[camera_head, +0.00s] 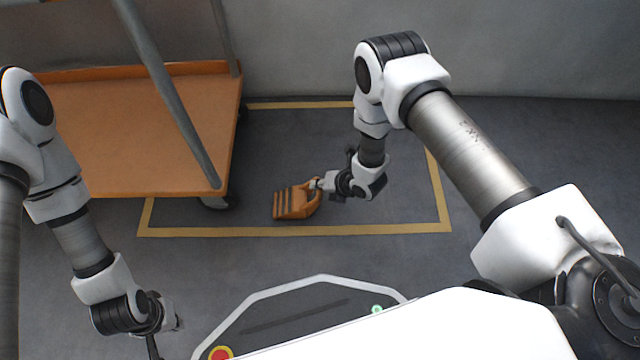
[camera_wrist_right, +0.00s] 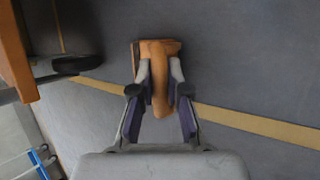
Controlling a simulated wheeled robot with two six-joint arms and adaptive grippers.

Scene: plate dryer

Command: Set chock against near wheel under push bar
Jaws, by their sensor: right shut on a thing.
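The orange chock (camera_head: 296,202) has dark ribs and is held by its handle in my right gripper (camera_head: 318,186). In the right wrist view, the two fingers (camera_wrist_right: 160,95) are closed on both sides of the orange handle of the chock (camera_wrist_right: 155,48). The near wheel (camera_head: 218,202) sits under the cart's near right corner, below the grey push bar (camera_head: 172,98). It also shows in the right wrist view (camera_wrist_right: 78,64). The chock is right of the wheel, with a gap between them. My left gripper (camera_head: 160,328) is low at the left; its finger opening is unclear.
The orange cart deck (camera_head: 150,150) stands at the left. A yellow tape outline (camera_head: 300,231) marks the grey floor around the chock and wheel. Floor between wheel and chock is clear. A grey wall (camera_head: 300,45) stands behind.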

